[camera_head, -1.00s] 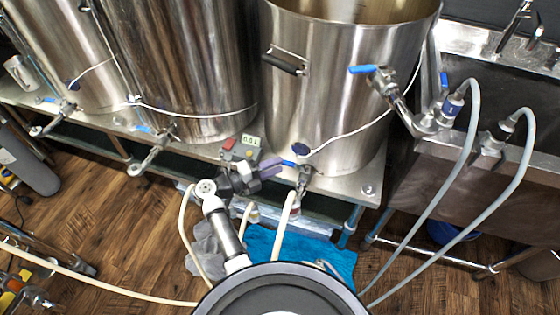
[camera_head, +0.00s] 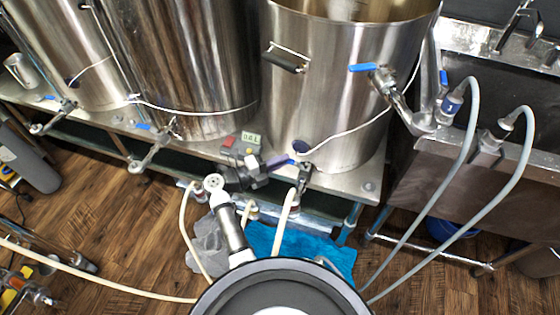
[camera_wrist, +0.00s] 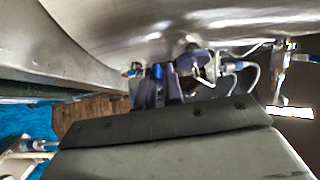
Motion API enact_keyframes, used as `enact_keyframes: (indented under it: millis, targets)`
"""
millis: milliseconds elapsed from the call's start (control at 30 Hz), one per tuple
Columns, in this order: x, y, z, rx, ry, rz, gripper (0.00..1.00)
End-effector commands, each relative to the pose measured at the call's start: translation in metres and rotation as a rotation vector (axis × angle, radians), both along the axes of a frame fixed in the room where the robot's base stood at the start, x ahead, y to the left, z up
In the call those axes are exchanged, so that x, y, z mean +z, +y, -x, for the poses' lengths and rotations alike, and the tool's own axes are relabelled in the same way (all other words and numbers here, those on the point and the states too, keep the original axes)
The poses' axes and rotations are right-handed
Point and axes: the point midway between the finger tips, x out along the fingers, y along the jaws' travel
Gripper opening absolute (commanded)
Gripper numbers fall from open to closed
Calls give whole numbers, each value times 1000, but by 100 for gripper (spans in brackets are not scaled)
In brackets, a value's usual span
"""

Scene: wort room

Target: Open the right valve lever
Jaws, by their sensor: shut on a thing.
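The right kettle (camera_head: 325,95) is a tall steel pot. Near its base is a valve (camera_head: 304,172) with a blue lever that points left toward my gripper (camera_head: 279,163). The purple fingers of my gripper are closed around the lever, covering much of it. In the wrist view, my gripper (camera_wrist: 160,86) shows its purple fingers with a bit of blue lever (camera_wrist: 157,71) between them. The lever's exact angle is hard to tell. A second blue lever (camera_head: 362,68) sits on a valve higher up the kettle, away from my gripper.
A pale hose (camera_head: 286,218) hangs below the lower valve. A red-and-grey control box with a display (camera_head: 250,138) stands left of the kettle. Grey hoses (camera_head: 462,150) loop down at right beside the sink (camera_head: 450,170). A blue cloth (camera_head: 315,255) lies below the shelf.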

Motion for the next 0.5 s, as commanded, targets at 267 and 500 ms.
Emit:
enact_keyframes:
  millis: [267,500]
  targets:
    - [2,1,3,36,1,0,0]
    - [4,0,15,166,4,1,0]
